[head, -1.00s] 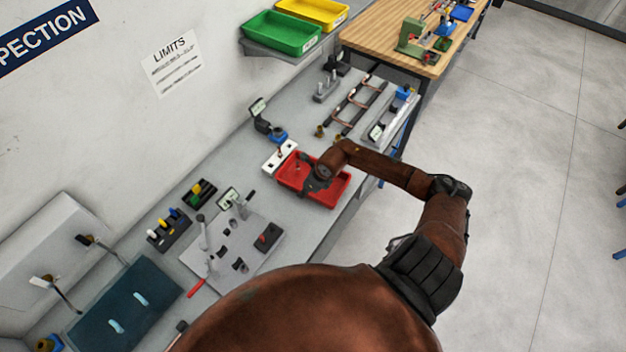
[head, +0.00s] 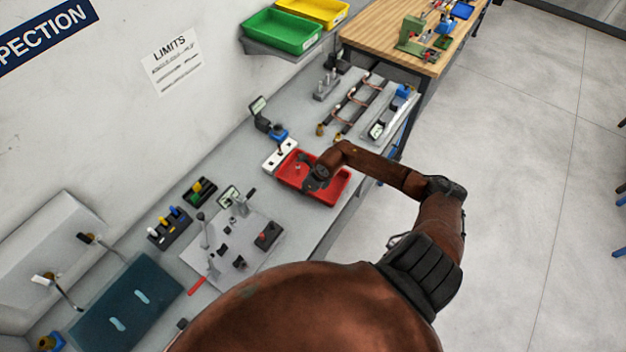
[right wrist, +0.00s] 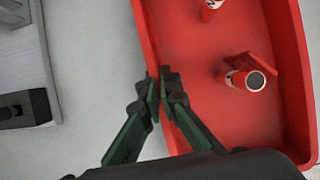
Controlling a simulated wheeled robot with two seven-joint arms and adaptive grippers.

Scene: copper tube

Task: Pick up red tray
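The red tray (head: 334,197) lies on the grey bench near its front edge. In the right wrist view the tray (right wrist: 215,125) fills the right half, with small red and white pieces (right wrist: 247,80) inside. My right gripper (head: 307,184) is at the tray in the head view, and its fingertips are partly hidden there. In the right wrist view the right gripper (right wrist: 160,90) has one finger on each side of the tray's wall, closed up against it. My left gripper is in neither view.
A white block (head: 279,155) stands close behind the tray. A grey fixture plate (head: 232,262) lies to the left, and a rack of copper tubes (head: 357,104) lies beyond. Green (head: 283,33) and yellow (head: 314,11) bins sit on a wall shelf.

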